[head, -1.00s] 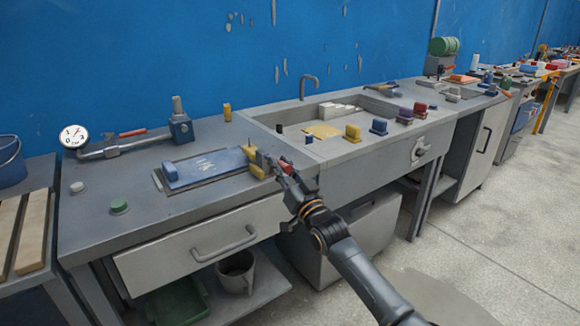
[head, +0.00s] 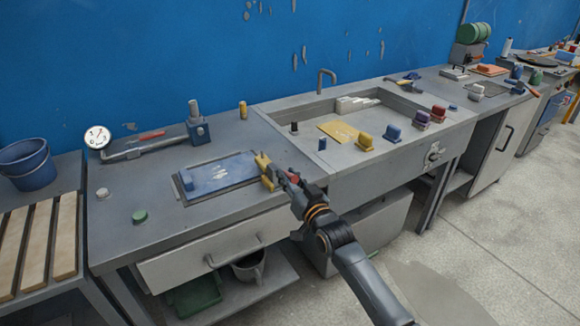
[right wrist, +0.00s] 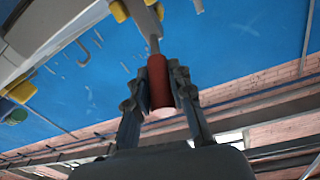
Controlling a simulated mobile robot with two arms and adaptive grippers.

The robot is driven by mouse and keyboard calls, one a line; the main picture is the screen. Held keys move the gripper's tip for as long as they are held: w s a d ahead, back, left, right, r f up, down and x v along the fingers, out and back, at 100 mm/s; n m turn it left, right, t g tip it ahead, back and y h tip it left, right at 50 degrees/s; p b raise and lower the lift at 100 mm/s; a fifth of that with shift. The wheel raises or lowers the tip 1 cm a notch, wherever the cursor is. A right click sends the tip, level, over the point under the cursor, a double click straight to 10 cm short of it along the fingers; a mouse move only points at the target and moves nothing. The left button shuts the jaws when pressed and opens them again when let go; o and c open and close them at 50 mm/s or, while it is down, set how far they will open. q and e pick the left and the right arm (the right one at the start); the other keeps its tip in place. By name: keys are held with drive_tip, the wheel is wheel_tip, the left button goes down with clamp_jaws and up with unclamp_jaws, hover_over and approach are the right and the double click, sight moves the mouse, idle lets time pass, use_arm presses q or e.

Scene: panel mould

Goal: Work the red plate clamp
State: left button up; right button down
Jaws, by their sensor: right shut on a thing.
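The blue plate (head: 218,174) lies flat in a dark frame on the left worktop. A yellow clamp body (head: 263,161) stands at its right end. My right gripper (head: 286,180) reaches in from the lower right to this end of the plate and covers much of the clamp. In the right wrist view, the red clamp handle (right wrist: 157,82) sits between the two fingers of my right gripper (right wrist: 160,90), which are shut on it. A grey rod runs from the handle to the clamp's yellow-tipped parts. My left gripper is not in view.
A green knob (head: 139,216) and a gauge (head: 97,137) are at the left. The front left worktop is mostly clear.

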drive_tip(key=shift+w+a+r+g+h+p, duration=0.35)
drive_tip(key=shift+r+g+p, duration=0.4)
drive_tip(key=shift+p, duration=1.15)
drive_tip(key=shift+w+a+r+g+h+p, duration=0.1)
drive_tip(key=shift+w+r+g+h+p, duration=0.35)
drive_tip(key=shift+p, duration=1.45)
drive_tip(key=shift+w+a+r+g+h+p, duration=0.1)
drive_tip(key=shift+a+r+g+h+p, duration=0.25)
drive_tip(key=shift+r+g+p, duration=1.1)
drive_tip(key=shift+w+f+h+p, duration=0.2)
drive_tip(key=shift+f+h+p, duration=0.25)
drive_tip(key=shift+p, duration=0.65)
drive_tip(key=shift+w+a+r+g+p, duration=0.2)
drive_tip(key=shift+g+p, duration=0.15)
drive_tip(key=shift+p, duration=0.25)
drive_tip(key=shift+w+a+f+h+p, duration=0.1)
drive_tip(key=shift+w+h+p, duration=0.05)
drive_tip(key=shift+h+p, duration=0.25)
drive_tip(key=c, duration=1.2)
unclamp_jaws()
drive_tip(key=shift+g, duration=0.3)
drive_tip(key=shift+o, duration=0.2)
drive_tip(key=v, duration=1.1)
drive_tip(key=shift+s+r, duration=0.2)
drive_tip(key=shift+s, duration=0.1)
